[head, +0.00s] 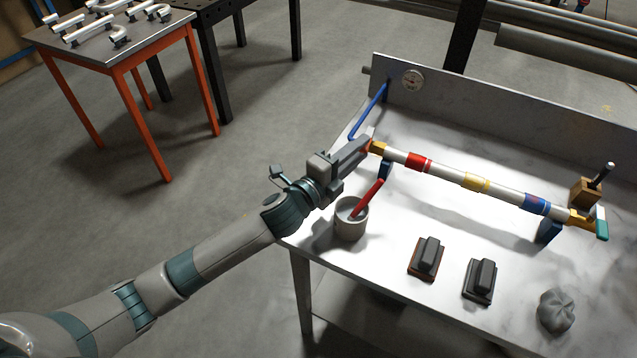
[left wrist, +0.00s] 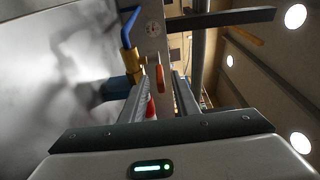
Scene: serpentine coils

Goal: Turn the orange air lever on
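The white pipe (head: 447,178) with red, yellow and blue bands runs across the bench, with a brass fitting (head: 378,148) at its left end. A small part of the orange lever (head: 367,146) shows at that fitting in the head view. In the left wrist view the orange lever (left wrist: 160,77) stands beside the brass fitting (left wrist: 133,62), between and just beyond my finger tips. My left gripper (head: 358,150) is at the fitting; its fingers (left wrist: 161,80) are apart in the wrist view. Contact with the lever cannot be told. My right gripper is not in view.
A blue hose (head: 368,112) rises behind the fitting towards a round gauge (head: 413,80). A grey cup (head: 350,222) with a red-handled tool (head: 368,198) stands just below my gripper. Two dark blocks (head: 428,257) (head: 480,280) and a crumpled grey lump (head: 556,311) lie in front.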

